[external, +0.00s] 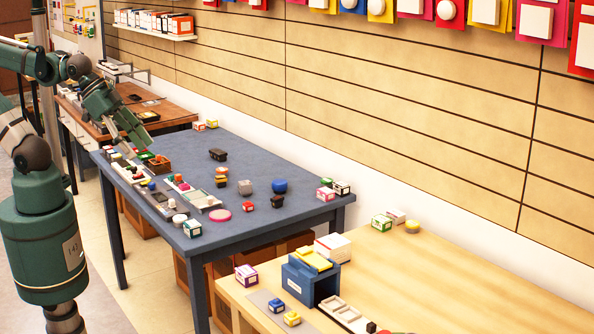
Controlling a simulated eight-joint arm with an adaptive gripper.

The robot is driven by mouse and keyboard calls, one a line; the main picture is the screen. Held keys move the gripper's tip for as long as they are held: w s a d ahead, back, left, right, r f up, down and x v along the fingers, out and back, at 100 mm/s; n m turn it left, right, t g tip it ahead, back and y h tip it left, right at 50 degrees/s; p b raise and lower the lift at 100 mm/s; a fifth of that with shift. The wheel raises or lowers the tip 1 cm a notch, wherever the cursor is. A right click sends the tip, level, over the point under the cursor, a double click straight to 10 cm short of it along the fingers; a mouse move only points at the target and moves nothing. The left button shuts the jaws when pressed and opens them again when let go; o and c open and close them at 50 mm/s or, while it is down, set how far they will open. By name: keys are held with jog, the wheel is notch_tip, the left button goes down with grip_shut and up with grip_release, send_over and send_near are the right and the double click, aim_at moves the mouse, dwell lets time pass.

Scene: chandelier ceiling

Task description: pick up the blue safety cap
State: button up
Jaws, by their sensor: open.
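A round, dark blue object (280,186), which looks like the blue safety cap, sits on the blue-grey table (255,160) toward its right part. My gripper (143,142) is over the left end of the same table, above several small items, well apart from the blue object. It is open, and nothing shows between its fingers, though they are small in this view.
A small black item (277,202) stands close in front of the blue object. A clear box (245,187), a red item (248,206) and a pink disc (220,215) lie to its left. Small boxes (326,193) stand to its right.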

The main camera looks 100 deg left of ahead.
jog(key=shift+w+r, duration=0.1)
jog(key=w+a+r+m+g, duration=0.2)
jog(key=w+a+r+m, duration=0.15)
jog(key=w+a, duration=0.75)
jog(key=m+g, duration=0.5)
jog(key=m, duration=0.6)
send_over(279, 181)
jog(key=d, duration=0.1)
notch_tip(279, 181, down, 26)
jog(key=shift+w+r+p, duration=0.1)
jog(key=shift+r+p, duration=0.1)
jog(key=shift+p, duration=0.25)
jog(key=shift+a+f, duration=0.35)
jog(key=shift+f, duration=0.05)
jog(key=shift+f, duration=0.1)
jog(key=shift+f, duration=1.2)
